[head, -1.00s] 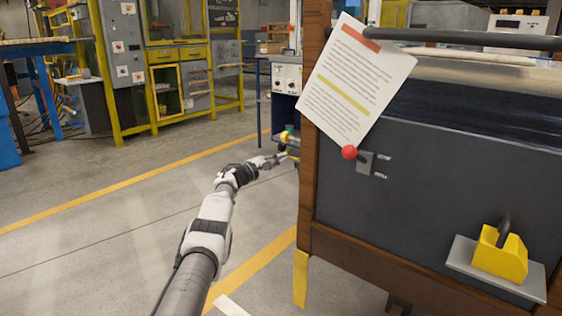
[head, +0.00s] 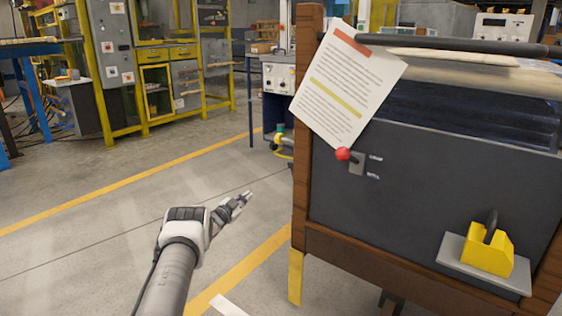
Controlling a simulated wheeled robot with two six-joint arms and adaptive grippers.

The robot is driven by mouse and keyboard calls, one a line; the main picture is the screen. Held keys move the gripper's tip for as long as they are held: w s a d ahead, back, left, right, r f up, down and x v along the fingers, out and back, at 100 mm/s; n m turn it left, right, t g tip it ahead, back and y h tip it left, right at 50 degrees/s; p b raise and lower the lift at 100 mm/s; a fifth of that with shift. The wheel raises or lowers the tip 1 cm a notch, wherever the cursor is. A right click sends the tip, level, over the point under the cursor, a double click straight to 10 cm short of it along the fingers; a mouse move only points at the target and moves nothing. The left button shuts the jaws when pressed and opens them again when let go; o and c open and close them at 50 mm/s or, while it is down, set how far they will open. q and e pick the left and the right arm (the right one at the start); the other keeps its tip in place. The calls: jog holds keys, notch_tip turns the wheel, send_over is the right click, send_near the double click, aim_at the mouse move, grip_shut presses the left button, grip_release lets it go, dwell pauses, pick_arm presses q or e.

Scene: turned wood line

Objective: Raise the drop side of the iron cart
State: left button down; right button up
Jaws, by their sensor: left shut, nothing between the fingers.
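My left gripper (head: 247,197) is shut and empty, held over the bare floor in the middle of the head view. It is apart from the large brown-framed unit (head: 420,195) with a dark panel at the right. I cannot make out for sure an iron cart or its drop side in this view, and cannot tell whether this unit is part of it. My right gripper is not in view.
The unit carries a red-knobbed lever (head: 344,154), a tilted paper sheet (head: 347,85), and a yellow block (head: 488,250) on a grey plate. A yellow-framed machine (head: 141,95) stands at the back left. The floor at left is clear.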

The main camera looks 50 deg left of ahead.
pick_arm(q)
jog(key=s+d+n+g+y+p, duration=0.1)
jog(key=s+d+n+g+p, duration=0.15)
jog(key=n, duration=0.95)
jog(key=s+d+n+g+y+p, duration=0.1)
jog(key=s+d+n+y+p, duration=0.2)
jog(key=n, duration=0.8)
jog(key=d+r+n+h+p, duration=0.2)
jog(key=d+r+n+p, duration=0.25)
jog(key=d+r, duration=0.3)
notch_tip(320, 180, up, 8)
jog(key=w+n+p, duration=0.1)
jog(key=w+n, duration=0.1)
jog(key=w, duration=0.1)
jog(key=b+x, duration=0.6)
jog(key=x, duration=0.4)
jog(key=shift+m+t+y, duration=0.25)
jog(key=shift+t+y, duration=0.15)
jog(key=shift+t, duration=0.05)
jog(key=d, duration=0.1)
jog(key=d+r, duration=0.2)
jog(key=d, duration=0.1)
jog(key=shift+w+d, duration=0.1)
jog(key=shift+w, duration=0.2)
